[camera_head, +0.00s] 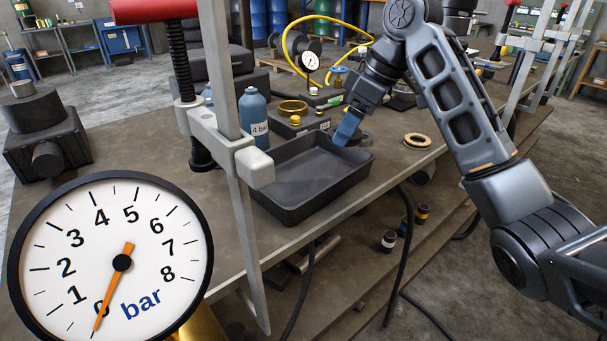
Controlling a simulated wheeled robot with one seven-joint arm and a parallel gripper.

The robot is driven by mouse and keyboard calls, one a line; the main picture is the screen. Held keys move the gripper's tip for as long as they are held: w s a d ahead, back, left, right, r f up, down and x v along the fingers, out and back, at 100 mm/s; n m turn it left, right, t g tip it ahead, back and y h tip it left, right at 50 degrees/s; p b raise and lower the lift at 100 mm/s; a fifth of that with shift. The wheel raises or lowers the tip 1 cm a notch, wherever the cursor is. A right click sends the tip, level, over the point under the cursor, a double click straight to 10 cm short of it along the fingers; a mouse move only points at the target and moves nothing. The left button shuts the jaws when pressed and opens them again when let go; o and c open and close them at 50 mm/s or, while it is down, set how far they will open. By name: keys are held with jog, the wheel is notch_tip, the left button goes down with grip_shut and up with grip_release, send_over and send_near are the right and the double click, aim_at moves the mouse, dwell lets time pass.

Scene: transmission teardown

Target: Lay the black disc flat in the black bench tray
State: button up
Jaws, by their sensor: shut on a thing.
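The black bench tray (283,208) is an open rectangular box on the bench, in the middle of the view. My gripper (346,136) points down at the tray's back right corner, with its blue fingers close together over the rim. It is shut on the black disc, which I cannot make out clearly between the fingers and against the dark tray. The part of the tray floor that I can see looks empty.
A blue bottle (253,118) stands behind the tray's left end. A brass-coloured ring (417,141) lies to the right. A clamp (215,135) and a large gauge (110,262) stand in the left foreground. Several fittings crowd behind the tray.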

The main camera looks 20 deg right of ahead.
jog(key=p, duration=0.1)
send_over(304, 179)
jog(key=s+d, duration=0.1)
notch_tip(304, 179, down, 4)
jog(key=shift+f, duration=2.3)
jog(key=shift+f, duration=0.15)
jog(key=o, duration=1.3)
jog(key=v, duration=1.2)
jog(key=shift+r, duration=0.2)
